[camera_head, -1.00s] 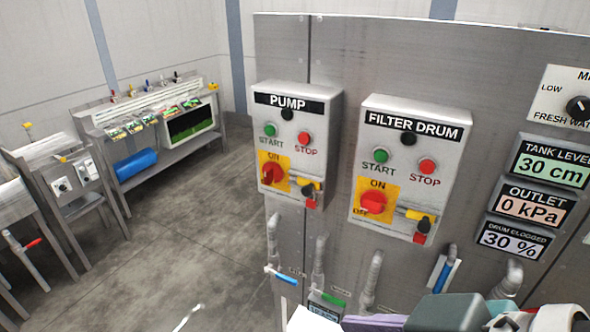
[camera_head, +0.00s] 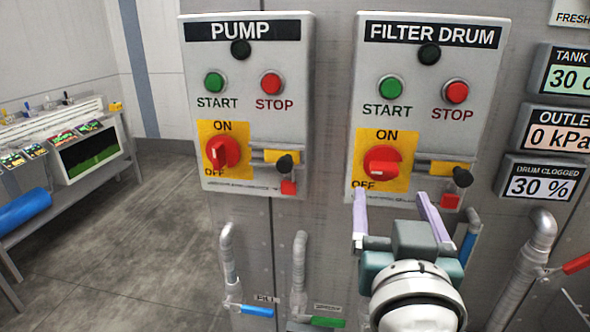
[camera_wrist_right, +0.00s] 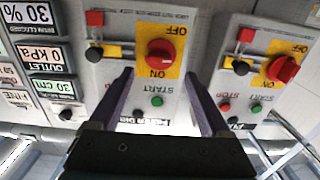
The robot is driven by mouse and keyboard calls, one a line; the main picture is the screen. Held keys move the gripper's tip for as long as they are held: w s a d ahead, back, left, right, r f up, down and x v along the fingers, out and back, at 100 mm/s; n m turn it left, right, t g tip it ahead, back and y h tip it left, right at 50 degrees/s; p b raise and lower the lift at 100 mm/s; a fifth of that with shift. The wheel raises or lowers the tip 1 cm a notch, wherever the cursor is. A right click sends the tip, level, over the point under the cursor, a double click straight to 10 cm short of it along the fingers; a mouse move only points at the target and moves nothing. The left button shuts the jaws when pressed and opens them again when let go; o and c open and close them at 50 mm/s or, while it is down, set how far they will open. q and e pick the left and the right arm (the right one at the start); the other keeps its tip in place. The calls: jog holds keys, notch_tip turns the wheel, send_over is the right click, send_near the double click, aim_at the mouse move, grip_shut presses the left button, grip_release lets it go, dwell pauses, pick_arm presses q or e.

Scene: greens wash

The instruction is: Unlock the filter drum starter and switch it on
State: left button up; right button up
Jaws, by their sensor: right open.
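The filter drum starter box (camera_head: 408,140) is on the grey cabinet in the head view, with a green START button (camera_head: 390,88), a red STOP button (camera_head: 456,92) and a dark lamp (camera_head: 429,54). Its red rotary switch (camera_head: 382,163) sits on a yellow plate; it also shows in the right wrist view (camera_wrist_right: 160,54). Right of it is a yellow bolt (camera_head: 448,167) with a black knob (camera_head: 463,177) and a red tag (camera_head: 450,201) below. My right gripper (camera_head: 390,200) is open and empty, in front of the box's lower edge. My left gripper is not in view.
The similar PUMP starter box (camera_head: 245,105) is left of it. Display panels (camera_head: 541,180) are to the right, the lowest reading 30 %. Pipes with blue (camera_head: 257,311) and green (camera_head: 327,322) valve handles stand below. A bench (camera_head: 60,160) is far left.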

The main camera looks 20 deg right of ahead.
aim_at(385, 173)
jog(key=x, duration=0.7)
jog(key=shift+w+d, duration=0.2)
jog(key=shift+w, duration=0.15)
grip_shut()
